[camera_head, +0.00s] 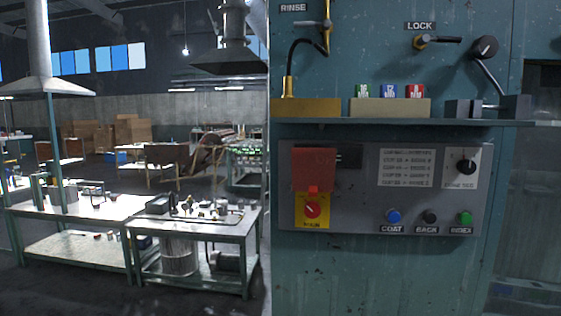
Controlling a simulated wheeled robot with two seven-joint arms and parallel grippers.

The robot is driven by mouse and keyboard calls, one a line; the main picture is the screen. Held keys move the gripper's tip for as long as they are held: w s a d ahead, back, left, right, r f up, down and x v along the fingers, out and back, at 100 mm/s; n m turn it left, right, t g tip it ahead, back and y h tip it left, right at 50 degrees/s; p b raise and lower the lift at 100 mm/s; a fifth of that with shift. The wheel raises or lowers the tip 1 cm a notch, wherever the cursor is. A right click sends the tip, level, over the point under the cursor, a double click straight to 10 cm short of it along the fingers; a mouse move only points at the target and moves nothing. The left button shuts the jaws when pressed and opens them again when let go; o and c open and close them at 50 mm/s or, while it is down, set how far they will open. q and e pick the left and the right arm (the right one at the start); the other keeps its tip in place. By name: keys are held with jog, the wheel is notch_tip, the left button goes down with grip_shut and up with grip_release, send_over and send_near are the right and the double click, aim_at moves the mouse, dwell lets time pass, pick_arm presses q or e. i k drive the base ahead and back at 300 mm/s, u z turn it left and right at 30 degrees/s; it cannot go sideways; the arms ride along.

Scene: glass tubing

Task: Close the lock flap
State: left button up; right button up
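A LOCK label (420,26) sits high on the teal machine panel. Below it a brass valve with a black lever (440,40) points right, roughly level. To its right a round black knob (485,47) joins a grey arm (490,77) slanting down to a dark grey block (514,106) on the shelf. A red cover (313,169) is on the control box, above a red rotary switch (312,208) on a yellow plate. No part is plainly marked as the lock flap, and I cannot tell which it is. Neither of my grippers is in view.
A narrow shelf (390,122) juts out above the grey control box (375,222). It bears a brass-coloured block (305,107) and a rack (390,107) with green, blue and red items. A dark recess (545,130) lies at right. Workbenches (195,231) stand at left.

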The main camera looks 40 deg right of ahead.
aim_at(314, 168)
jog(key=i, duration=3.4)
jog(key=z, duration=4.45)
jog(key=i, duration=0.5)
jog(key=u, duration=0.05)
